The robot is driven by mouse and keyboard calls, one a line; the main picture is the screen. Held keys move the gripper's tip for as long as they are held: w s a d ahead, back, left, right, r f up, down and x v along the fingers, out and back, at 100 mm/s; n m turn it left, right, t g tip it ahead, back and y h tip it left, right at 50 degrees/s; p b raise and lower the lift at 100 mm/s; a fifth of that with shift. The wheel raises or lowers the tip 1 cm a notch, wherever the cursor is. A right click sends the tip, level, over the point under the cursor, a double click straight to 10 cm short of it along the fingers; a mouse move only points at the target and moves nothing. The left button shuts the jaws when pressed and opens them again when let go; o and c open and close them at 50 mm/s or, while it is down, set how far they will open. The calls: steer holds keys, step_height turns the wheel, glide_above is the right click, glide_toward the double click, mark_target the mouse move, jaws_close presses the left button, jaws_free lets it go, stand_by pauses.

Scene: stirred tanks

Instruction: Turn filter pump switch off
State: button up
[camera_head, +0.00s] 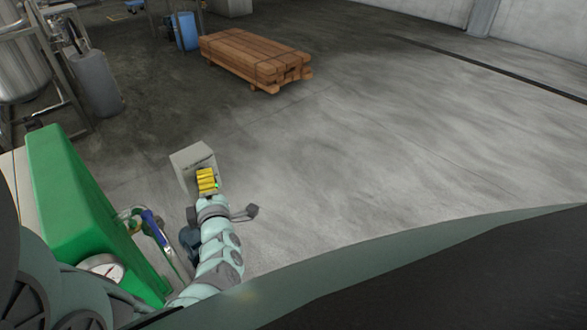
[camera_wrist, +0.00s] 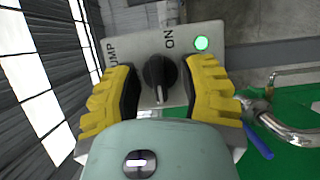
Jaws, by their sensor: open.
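The filter pump switch is a black rotary knob (camera_wrist: 159,72) on a light grey panel (camera_wrist: 199,38). In the wrist view the panel appears turned sideways, with the letters "UMP" and "ON" readable and a lit green lamp (camera_wrist: 201,43). My gripper (camera_wrist: 160,85) has yellow ridged fingers, open, one on each side of the knob; I cannot tell whether they touch it. In the head view the grey switch box (camera_head: 191,160) stands beyond my gripper (camera_head: 206,181), whose yellow fingers overlap its front. The knob is hidden there.
A green machine housing (camera_head: 75,200) stands left of my arm, with a gauge (camera_head: 103,268) and a blue-handled valve (camera_head: 154,226) close by. Steel pipe (camera_wrist: 285,128) runs right of the gripper in the wrist view. A wooden stack (camera_head: 255,58) lies farther back. The floor to the right is clear.

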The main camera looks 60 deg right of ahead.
steer(key=shift+w+d+r, duration=0.1)
steer(key=shift+w+d, duration=0.1)
stand_by(0.3)
steer(key=shift+a, duration=0.1)
jaws_close()
